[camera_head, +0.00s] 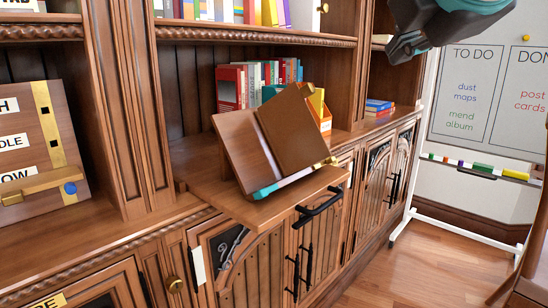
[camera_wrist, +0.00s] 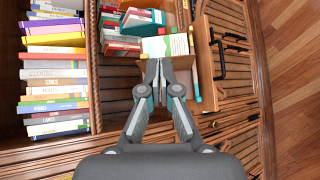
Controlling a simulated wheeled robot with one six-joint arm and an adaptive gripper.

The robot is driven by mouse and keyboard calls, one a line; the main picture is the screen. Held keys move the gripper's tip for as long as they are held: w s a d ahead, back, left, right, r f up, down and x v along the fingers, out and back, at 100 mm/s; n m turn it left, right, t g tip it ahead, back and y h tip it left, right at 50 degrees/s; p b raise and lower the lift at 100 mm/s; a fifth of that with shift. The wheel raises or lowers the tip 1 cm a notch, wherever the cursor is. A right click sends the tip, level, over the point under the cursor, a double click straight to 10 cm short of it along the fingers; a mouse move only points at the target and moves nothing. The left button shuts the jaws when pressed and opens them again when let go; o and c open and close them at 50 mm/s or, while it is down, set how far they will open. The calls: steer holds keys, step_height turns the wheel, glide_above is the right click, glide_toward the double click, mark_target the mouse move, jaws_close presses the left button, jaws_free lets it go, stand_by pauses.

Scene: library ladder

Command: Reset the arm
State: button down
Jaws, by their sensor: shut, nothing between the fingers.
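My gripper (camera_wrist: 159,68) shows in the wrist view with its two fingers together and nothing between them. Its tips appear in front of the bookcase, over an open book or stand with pale pages; the gap to it is hard to judge. In the head view, a dark and teal part of my arm (camera_head: 440,22) hangs at the top right edge, in front of the bookcase's right end and apart from the shelves. The rest of the arm is out of that view.
A wooden book stand (camera_head: 270,140) rests on a pull-out shelf (camera_head: 285,205) jutting from the bookcase. Red and other books (camera_head: 255,85) stand behind it. A whiteboard (camera_head: 490,95) stands at the right. Black-handled cabinets (camera_head: 300,265) are below. Wooden floor (camera_head: 400,270) is clear.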

step_height(320, 180, down, 20)
steer(key=w+a+m+g+y, duration=0.1)
steer(key=w+a+m+g, duration=0.25)
steer(key=m, duration=0.95)
steer(key=s+d+f+m+g, duration=0.2)
steer(key=s+f+m, duration=0.2)
steer(key=f, duration=0.7)
steer(key=s+d+f+m+g, duration=0.2)
steer(key=s+f+m, duration=0.2)
steer(key=f, duration=0.8)
steer(key=shift+s+d+f, duration=0.3)
steer(key=shift+s+d, duration=0.05)
steer(key=shift+s, duration=0.15)
